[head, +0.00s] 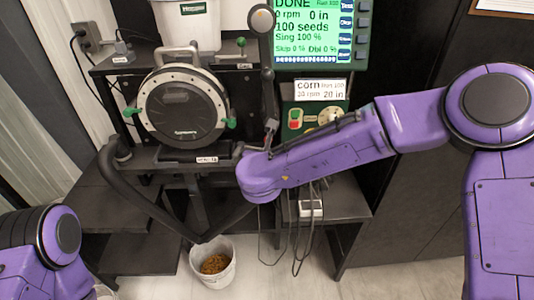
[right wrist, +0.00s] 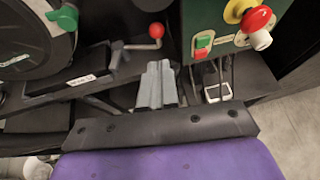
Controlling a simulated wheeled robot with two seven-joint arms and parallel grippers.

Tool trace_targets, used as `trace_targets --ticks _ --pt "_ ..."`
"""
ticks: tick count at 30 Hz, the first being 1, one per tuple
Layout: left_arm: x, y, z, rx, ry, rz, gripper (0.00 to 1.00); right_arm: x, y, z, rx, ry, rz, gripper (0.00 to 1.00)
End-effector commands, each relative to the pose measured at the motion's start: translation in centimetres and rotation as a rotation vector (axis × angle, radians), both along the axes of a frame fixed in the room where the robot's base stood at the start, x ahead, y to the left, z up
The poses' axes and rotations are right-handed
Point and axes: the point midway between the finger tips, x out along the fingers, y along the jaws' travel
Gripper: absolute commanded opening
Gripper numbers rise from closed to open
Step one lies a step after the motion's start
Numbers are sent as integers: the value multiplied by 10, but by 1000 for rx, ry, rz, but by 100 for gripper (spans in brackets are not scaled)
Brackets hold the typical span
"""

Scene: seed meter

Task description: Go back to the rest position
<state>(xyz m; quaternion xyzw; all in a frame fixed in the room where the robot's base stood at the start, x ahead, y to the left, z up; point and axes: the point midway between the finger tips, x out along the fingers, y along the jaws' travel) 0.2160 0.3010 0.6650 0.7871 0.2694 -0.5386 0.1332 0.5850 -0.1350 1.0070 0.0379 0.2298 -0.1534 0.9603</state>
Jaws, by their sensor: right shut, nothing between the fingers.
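My right arm reaches in from the right in the head view. Its gripper (head: 271,126) is in front of the test stand, between the seed meter and the control box. In the right wrist view the grey fingers (right wrist: 156,84) are together and empty, below a red-knobbed lever (right wrist: 156,31) and apart from the control box. The round seed meter (head: 183,105) is mounted on the stand, with green knobs at its rim. The screen (head: 312,30) reads DONE, 0 rpm, 100 seeds. My left arm shows only at the lower left corner; its gripper is out of view.
The control box (head: 297,97) has a red-and-green switch (right wrist: 203,43) and a red-and-yellow knob (right wrist: 256,18). A white bucket (head: 225,277) with brown seeds stands on the floor below. A white hopper (head: 190,30) is above the meter. Cables hang under the right shelf.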

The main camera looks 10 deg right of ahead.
Motion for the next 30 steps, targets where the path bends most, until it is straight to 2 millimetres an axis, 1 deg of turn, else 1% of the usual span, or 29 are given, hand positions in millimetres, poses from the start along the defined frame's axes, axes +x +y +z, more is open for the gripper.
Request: trace_targets --ticks 1,3,6,11,14,17,19,20,21,23,24,26,27,29,30 --pt "0 0 -7 0 0 0 0 -9 6 2 1 -2 4 0" --pt "0 0 -10 0 0 0 0 -20 11 9 1 -1 6 0" --pt "0 0 -11 0 0 0 0 -31 16 16 -1 -1 8 0" --pt "0 0 -12 0 0 0 0 -37 17 20 -1 1 5 0" --pt "0 0 -11 0 0 0 0 -37 17 20 -47 16 30 0" --pt "0 0 -11 0 0 0 0 -35 23 22 -257 56 179 0" --pt "0 0 -12 0 0 0 0 -36 20 8 -549 109 354 0" --pt "0 0 -12 0 0 0 0 -38 15 -9 -704 151 442 0" --pt "0 0 -12 0 0 0 0 -44 7 -40 -916 225 571 0" --pt "0 0 -12 0 0 0 0 -61 -9 -94 -1202 345 773 0" --pt "0 0 -11 0 0 0 0 -75 -19 -127 -1352 417 899 0" --pt "0 0 -11 0 0 0 0 -101 -36 -172 -1538 513 1086 0" --pt "0 0 -11 0 0 0 0 -122 -48 -201 -1641 573 1212 0" --pt "0 0 -11 0 0 0 0 -157 -67 -239 -1763 651 1403 0" --pt "0 0 -11 0 0 0 0 -183 -81 -262 -1825 698 1532 0"
